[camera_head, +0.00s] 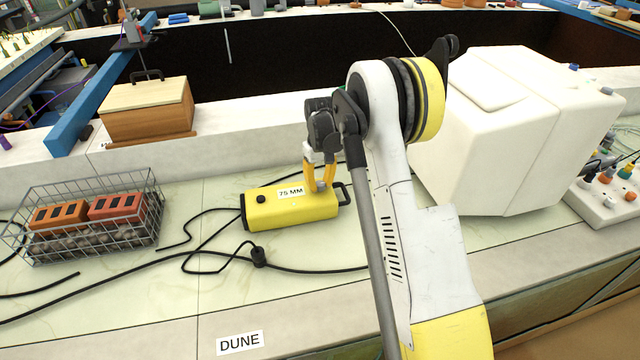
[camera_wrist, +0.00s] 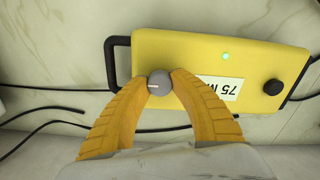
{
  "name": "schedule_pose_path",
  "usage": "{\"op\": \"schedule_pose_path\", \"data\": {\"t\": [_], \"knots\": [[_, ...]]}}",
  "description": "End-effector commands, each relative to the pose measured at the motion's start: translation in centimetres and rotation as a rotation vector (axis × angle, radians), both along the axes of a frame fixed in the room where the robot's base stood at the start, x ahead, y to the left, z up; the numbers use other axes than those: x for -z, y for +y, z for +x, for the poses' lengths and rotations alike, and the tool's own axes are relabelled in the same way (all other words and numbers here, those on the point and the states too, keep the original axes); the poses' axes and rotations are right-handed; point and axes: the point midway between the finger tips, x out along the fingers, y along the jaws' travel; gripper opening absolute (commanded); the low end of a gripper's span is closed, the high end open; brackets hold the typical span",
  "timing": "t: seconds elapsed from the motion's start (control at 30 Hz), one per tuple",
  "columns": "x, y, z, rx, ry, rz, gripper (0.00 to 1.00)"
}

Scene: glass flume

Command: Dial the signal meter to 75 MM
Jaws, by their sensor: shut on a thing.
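The signal meter is a yellow box (camera_head: 290,213) with a black handle on its right end, lying on the pale bench top. Its white label reads "75 MM" (camera_head: 290,192). In the wrist view the yellow box (camera_wrist: 215,50) shows a lit green light (camera_wrist: 226,57), a black knob (camera_wrist: 273,87) and a grey dial (camera_wrist: 159,83) with a white pointer line. The line points left in that view, toward the handle end. My gripper (camera_wrist: 160,85) is shut on the grey dial, one yellow finger on each side. In the head view my gripper (camera_head: 320,187) stands over the handle end of the box.
A wire basket (camera_head: 85,218) with orange bricks and stones stands to the left. A wooden box (camera_head: 148,108) sits behind it. Black cables cross the bench around the meter. A large white housing (camera_head: 500,130) stands right of my arm. A "DUNE" label (camera_head: 240,342) is at the front.

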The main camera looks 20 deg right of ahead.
Motion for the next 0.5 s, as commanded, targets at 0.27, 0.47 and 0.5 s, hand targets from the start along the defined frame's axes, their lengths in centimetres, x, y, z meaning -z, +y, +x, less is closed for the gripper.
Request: {"op": "schedule_pose_path", "data": {"t": [0.27, 0.47, 0.5], "knots": [[0.00, 0.01, 0.04, 0.005, -0.001, 0.000, 0.00], [0.00, 0.01, 0.04, 0.004, -0.001, 0.000, 0.45], [0.00, 0.01, 0.04, 0.004, -0.001, 0.000, 0.51]]}}
